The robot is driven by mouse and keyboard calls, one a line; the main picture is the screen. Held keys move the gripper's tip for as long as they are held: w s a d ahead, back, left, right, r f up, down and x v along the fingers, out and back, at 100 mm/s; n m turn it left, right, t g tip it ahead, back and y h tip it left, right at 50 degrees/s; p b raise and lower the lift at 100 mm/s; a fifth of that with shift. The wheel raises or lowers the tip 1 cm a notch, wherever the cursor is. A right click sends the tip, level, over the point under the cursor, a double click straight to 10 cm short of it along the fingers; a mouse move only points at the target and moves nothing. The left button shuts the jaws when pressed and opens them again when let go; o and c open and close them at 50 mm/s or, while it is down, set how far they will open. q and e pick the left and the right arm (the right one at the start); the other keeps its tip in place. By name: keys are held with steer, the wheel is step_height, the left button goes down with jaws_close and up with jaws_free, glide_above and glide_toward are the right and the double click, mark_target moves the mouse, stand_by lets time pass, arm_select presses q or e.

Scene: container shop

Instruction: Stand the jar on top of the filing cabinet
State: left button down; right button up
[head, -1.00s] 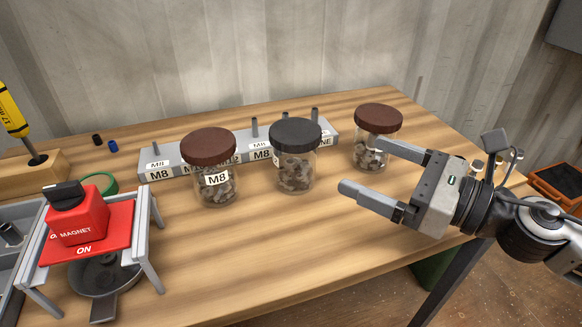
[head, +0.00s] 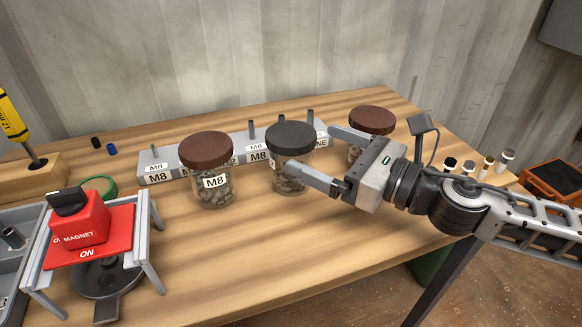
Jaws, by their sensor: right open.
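Three clear jars of small grey parts stand upright on the wooden bench. The left one (head: 208,168) has a brown lid and an M8 label. The middle jar (head: 291,140) has a black lid. The right jar (head: 372,118) has a brown lid and is mostly hidden behind my right gripper. My right gripper (head: 312,150) is open and empty, reaching left at the middle jar. Its near finger overlaps the jar's front right side in the picture; its far finger is right of the lid. I cannot tell whether it touches. No filing cabinet shows. My left gripper is out of view.
A grey rack (head: 160,167) with M8 labels and upright pins stands behind the jars. A red magnet switch (head: 82,225) on a grey stand is at the left. The front of the bench is clear.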

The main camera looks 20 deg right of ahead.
mark_target(290, 134)
steer(key=shift+w+a+r, duration=0.1)
steer(key=shift+w+a, duration=0.25)
steer(key=shift+w+a+r+p, duration=0.1)
steer(key=shift+w+a+p, duration=0.25)
steer(key=shift+p, duration=0.2)
steer(key=p+x, duration=0.1)
steer(key=x, duration=0.2)
steer(key=shift+w+a+p, duration=0.15)
steer(key=shift+a+p, duration=0.1)
steer(key=shift+p, duration=0.15)
steer(key=shift+w+a+f, duration=0.25)
steer(key=shift+w, duration=0.05)
steer(key=c, duration=1.9)
steer(key=shift+o, duration=0.2)
steer(key=shift+r, duration=0.15)
